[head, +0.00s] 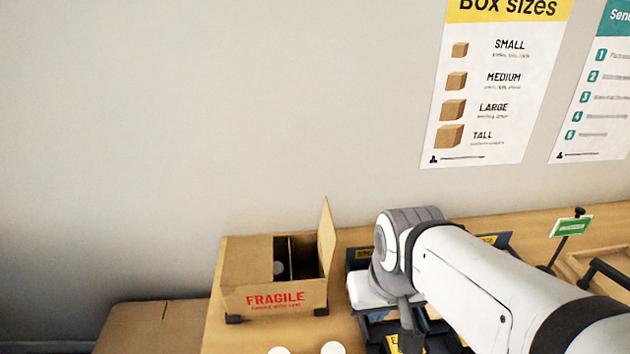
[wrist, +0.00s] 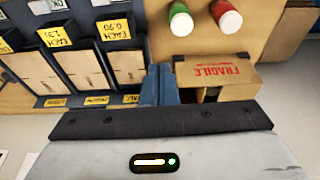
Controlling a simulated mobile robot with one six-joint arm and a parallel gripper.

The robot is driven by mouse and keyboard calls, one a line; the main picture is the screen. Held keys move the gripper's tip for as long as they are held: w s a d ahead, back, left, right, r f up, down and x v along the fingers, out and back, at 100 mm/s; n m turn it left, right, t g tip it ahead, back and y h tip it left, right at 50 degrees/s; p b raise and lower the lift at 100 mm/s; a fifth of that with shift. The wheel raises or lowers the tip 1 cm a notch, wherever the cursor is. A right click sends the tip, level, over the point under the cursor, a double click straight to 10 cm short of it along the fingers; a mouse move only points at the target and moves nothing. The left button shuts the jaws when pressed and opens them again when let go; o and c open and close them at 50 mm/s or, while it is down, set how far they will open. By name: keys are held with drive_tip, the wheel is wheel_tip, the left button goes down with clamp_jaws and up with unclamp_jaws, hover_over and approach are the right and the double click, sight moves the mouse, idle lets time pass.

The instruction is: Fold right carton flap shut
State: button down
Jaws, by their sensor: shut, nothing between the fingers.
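The carton (head: 275,298), brown with red FRAGILE print, stands on the bench against the wall. Its left flap (head: 247,258) lies over the left part of the top. Its right flap (head: 327,237) stands upright, leaving a dark opening beside it with a rounded object (head: 279,268) partly visible inside. In the wrist view the carton (wrist: 220,73) is upper right, its lower part hidden by my gripper body. My gripper (wrist: 160,72) has its blue fingers shut and empty, beside the carton. In the head view my arm hides most of the gripper.
Labelled dark bins (wrist: 75,70) stand close beside the carton and fingers. A green sign (head: 570,227) stands at right. The wall is close behind.

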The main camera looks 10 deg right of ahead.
drive_tip(key=shift+w+d, duration=0.1)
drive_tip(key=shift+w, duration=0.1)
drive_tip(key=shift+s, duration=0.1)
drive_tip(key=w+d+r+n+t+y+b, duration=0.1)
drive_tip(key=w+d+y+b, duration=0.3)
drive_tip(key=w, duration=0.9)
drive_tip(key=w+d+r+t+y+b, duration=0.15)
drive_tip(key=w+d+b, duration=0.4)
drive_tip(key=w, duration=0.85)
drive_tip(key=p, duration=0.2)
approach(329, 221)
drive_tip(key=shift+y, duration=0.25)
drive_tip(key=shift+w+a+f, duration=0.2)
drive_tip(key=shift+w+f, duration=0.3)
drive_tip(key=shift+f, duration=0.3)
drive_tip(key=shift+w+a+f, duration=0.2)
drive_tip(key=shift+w+f, duration=0.35)
drive_tip(key=shift+f, duration=0.2)
drive_tip(key=shift+w+a+f, duration=0.25)
drive_tip(key=shift+w+f, duration=0.25)
drive_tip(key=shift+f, duration=0.3)
drive_tip(key=shift+a, duration=0.1)
drive_tip(key=shift+r, duration=0.15)
